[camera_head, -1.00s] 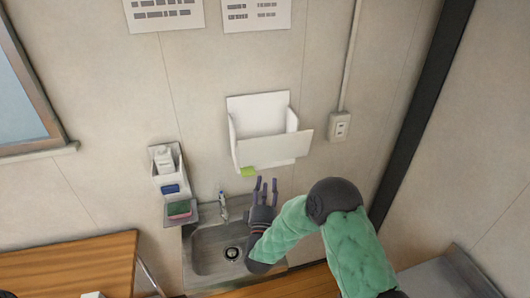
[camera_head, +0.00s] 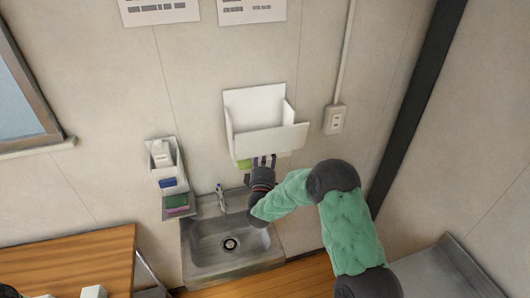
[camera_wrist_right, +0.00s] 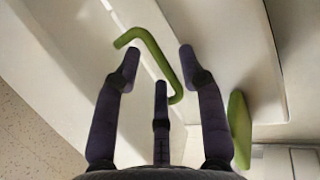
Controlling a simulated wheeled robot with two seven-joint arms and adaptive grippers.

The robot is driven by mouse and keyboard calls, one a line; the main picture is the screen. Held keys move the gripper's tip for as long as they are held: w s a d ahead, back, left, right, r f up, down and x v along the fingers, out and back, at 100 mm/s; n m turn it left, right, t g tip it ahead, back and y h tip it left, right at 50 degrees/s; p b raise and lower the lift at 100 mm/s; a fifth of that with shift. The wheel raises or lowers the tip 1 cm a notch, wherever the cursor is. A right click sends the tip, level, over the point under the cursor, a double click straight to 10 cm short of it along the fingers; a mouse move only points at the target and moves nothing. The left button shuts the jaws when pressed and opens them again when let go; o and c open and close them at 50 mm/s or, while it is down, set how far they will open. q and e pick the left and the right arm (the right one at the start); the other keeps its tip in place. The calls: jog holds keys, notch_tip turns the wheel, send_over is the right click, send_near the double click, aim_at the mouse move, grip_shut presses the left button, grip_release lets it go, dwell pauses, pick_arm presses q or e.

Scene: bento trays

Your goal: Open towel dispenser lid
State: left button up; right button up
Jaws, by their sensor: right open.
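The towel dispenser (camera_head: 258,138) is a white box on the wall above the sink, with a tall back plate and a wide front panel. A green part (camera_head: 243,165) shows at its lower left edge. In the right wrist view a bent green handle (camera_wrist_right: 158,48) stands out from a white surface, and a second green piece (camera_wrist_right: 239,130) is at the right. My right gripper (camera_head: 264,160) is open, with its fingers up at the dispenser's underside. In the wrist view the fingers (camera_wrist_right: 160,62) spread around the lower part of the handle; contact is unclear. My left gripper is out of view.
A steel sink (camera_head: 205,250) with a tap (camera_head: 221,198) lies below. A soap holder (camera_head: 166,165) with a sponge tray (camera_head: 179,207) is on the wall at left. A wooden table (camera_head: 70,255) is at lower left, and an outlet (camera_head: 334,119) is at right.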

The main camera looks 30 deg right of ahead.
grip_shut()
jog(key=r+g+y+p, duration=0.1)
jog(key=p, duration=0.1)
jog(key=s+n+g+y+p, duration=0.1)
jog(key=p, duration=0.2)
jog(key=shift+a+r, duration=0.15)
jog(key=shift+r, duration=0.2)
jog(key=shift+s+f+g+p, duration=0.1)
jog(key=shift+g+p, duration=0.3)
jog(key=shift+p, duration=0.25)
jog(key=shift+n, duration=0.3)
grip_release()
